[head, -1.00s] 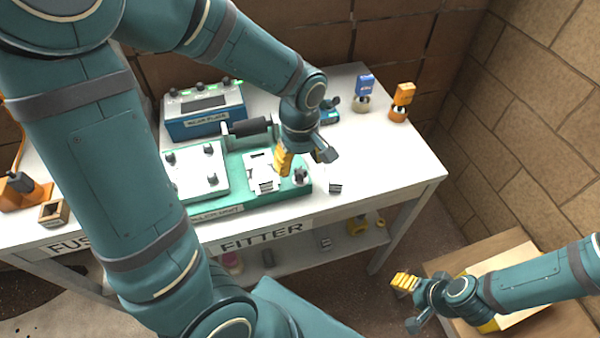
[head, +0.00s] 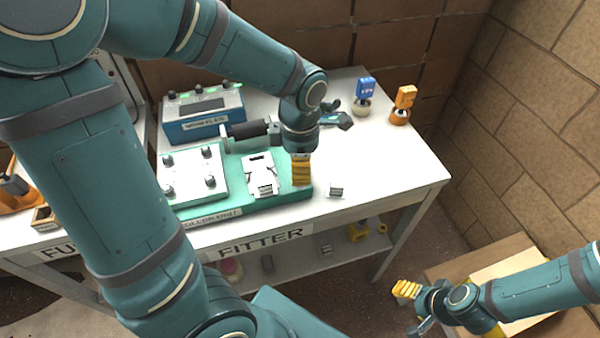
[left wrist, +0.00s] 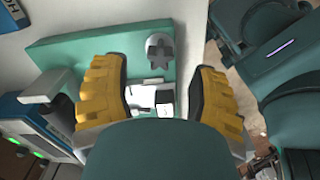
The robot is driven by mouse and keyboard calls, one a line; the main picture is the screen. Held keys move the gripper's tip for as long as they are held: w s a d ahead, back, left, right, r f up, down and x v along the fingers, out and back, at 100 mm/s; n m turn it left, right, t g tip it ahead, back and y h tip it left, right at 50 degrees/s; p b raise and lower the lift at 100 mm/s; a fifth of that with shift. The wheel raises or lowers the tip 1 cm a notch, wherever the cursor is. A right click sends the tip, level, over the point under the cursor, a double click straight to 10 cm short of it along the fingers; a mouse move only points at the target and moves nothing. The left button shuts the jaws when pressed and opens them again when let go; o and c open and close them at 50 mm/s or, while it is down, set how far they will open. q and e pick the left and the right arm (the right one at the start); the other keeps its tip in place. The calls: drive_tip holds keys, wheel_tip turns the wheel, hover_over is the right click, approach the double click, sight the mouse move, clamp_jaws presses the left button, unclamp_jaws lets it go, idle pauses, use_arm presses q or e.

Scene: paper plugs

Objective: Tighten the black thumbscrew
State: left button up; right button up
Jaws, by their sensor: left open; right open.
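A dark grey star-shaped knob (left wrist: 160,52), which looks like the black thumbscrew, stands on the green base (left wrist: 105,48) in the left wrist view. In the head view my left gripper (head: 301,172) hides it, at the right end of the base (head: 235,204). My left gripper is open and points down above that end. In the left wrist view its yellow fingers (left wrist: 158,95) are apart, and the knob shows beyond the gap between them, not gripped. A white bracket (head: 262,174) lies on the base to the left of the gripper. My right gripper (head: 412,308) is open and empty at lower right.
A white plate (head: 190,172) with several dark knobs covers the base's left part. A black roller (head: 248,128) and blue control box (head: 204,114) stand behind. Blue (head: 364,90) and orange (head: 404,98) items stand at the back right.

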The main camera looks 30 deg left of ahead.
use_arm(q)
drive_tip(key=shift+f, duration=0.15)
drive_tip(key=shift+f+b, duration=1.45)
drive_tip(key=shift+f, duration=0.45)
clamp_jaws()
